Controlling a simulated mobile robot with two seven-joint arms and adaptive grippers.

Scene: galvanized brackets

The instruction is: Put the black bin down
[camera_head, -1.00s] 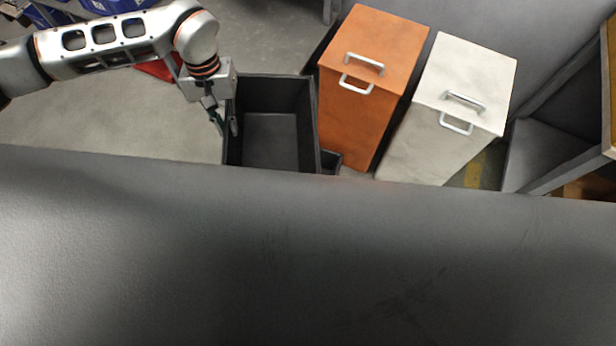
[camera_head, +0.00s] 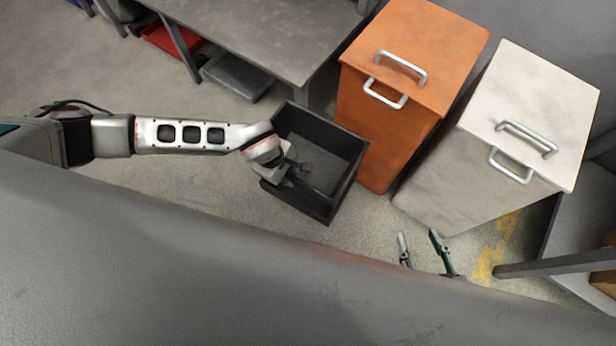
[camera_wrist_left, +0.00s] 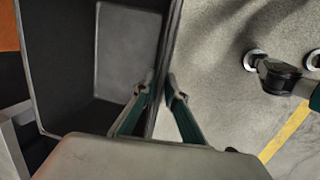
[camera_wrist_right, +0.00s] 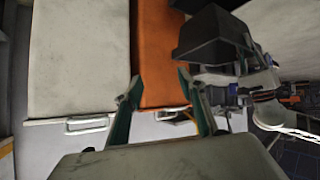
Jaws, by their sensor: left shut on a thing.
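The black bin (camera_head: 318,128) is an open, empty box left of the orange cabinet, turned at an angle in the head view. My left gripper (camera_head: 291,172) is shut on its near-left wall. In the left wrist view the fingers (camera_wrist_left: 159,84) pinch the bin wall (camera_wrist_left: 88,30) from both sides. The bin also shows in the right wrist view (camera_wrist_right: 208,36).
An orange cabinet (camera_head: 400,60) and a white cabinet (camera_head: 500,110), both with metal handles, stand right of the bin. A grey table (camera_head: 265,35) is behind it, with a red bin (camera_head: 170,40) and a grey bin (camera_head: 238,76) underneath.

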